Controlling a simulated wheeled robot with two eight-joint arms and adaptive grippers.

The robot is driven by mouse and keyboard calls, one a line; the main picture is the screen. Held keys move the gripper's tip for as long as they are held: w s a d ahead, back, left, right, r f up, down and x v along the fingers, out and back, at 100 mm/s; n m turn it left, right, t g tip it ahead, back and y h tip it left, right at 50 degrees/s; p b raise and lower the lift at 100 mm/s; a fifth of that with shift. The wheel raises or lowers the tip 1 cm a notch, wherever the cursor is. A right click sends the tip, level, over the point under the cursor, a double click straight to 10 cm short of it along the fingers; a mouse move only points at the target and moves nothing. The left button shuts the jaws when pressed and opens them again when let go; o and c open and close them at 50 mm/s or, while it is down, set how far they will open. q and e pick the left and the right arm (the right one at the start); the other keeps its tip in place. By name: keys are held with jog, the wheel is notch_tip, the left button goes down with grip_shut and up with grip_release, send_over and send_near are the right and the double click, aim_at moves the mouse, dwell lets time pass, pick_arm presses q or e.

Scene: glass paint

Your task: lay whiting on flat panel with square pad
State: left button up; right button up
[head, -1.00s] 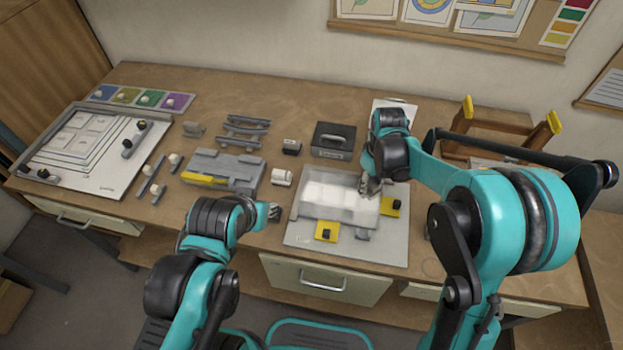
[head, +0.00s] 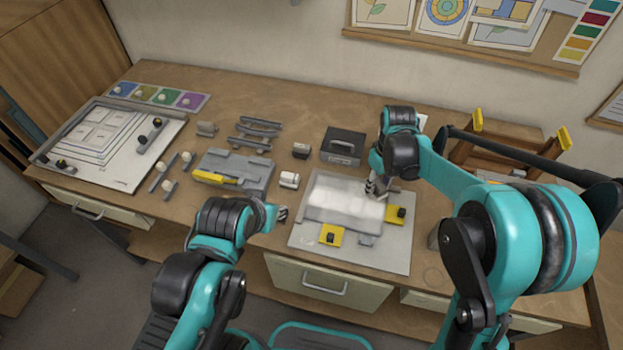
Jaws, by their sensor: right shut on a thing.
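The flat panel (head: 315,185) lies on a pale grey board (head: 390,248) at the front middle of the bench. A cloudy white layer of whiting (head: 345,206) covers much of it. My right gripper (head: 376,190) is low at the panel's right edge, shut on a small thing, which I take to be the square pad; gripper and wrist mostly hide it. My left gripper (head: 282,213) hovers empty-looking just left of the board, small and partly turned away; its jaw opening cannot be made out.
Yellow clamps (head: 331,236) sit on the board by the panel. Behind are a black box (head: 343,146) and a white jar (head: 289,180). A grey fixture (head: 235,172) stands left, a framed drawing board (head: 125,160) farther left. A wooden rack (head: 500,145) stands back right.

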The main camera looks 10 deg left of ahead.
notch_tip(320, 180, up, 3)
jog(key=shift+d+f+p, duration=0.15)
jog(key=shift+f+p, duration=0.05)
jog(key=shift+p, duration=0.6)
jog(key=shift+r+p, duration=0.7)
jog(key=shift+r, duration=0.4)
